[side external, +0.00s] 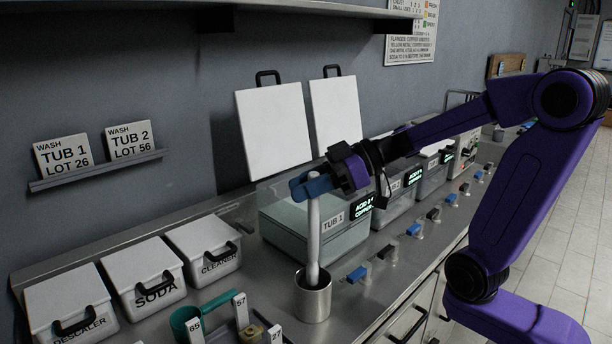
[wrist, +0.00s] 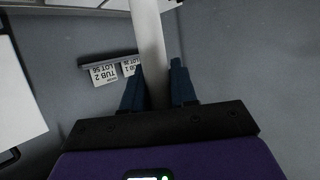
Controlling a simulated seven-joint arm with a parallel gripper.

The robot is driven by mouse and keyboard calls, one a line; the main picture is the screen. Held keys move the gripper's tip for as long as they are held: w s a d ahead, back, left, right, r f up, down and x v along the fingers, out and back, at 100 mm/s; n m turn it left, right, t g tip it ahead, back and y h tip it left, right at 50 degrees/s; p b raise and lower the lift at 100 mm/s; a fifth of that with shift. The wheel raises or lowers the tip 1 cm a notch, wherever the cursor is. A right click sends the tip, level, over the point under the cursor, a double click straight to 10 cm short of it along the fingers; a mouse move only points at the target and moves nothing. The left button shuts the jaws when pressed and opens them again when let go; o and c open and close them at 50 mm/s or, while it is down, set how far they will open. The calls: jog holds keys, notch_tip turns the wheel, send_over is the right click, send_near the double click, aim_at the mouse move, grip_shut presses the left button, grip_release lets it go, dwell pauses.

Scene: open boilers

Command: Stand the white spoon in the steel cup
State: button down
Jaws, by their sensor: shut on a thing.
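The white spoon (side external: 314,240) stands nearly upright in the side view, its lower end at the mouth of the steel cup (side external: 313,302). The lower end looks to be inside the cup's rim; whether it touches the bottom is hidden. My gripper (side external: 312,187) is shut on the spoon's upper part, above the cup. In the wrist view the spoon's pale handle (wrist: 149,45) runs between the two blue fingers (wrist: 157,92). The cup is not visible in the wrist view.
Tub 1 (side external: 290,228) is just behind the cup.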

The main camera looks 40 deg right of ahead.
jog(key=shift+f, duration=2.05)
jog(key=c, duration=0.8)
grip_release()
jog(key=shift+d, duration=0.1)
jog(key=v, duration=1.7)
jog(key=shift+s, duration=0.1)
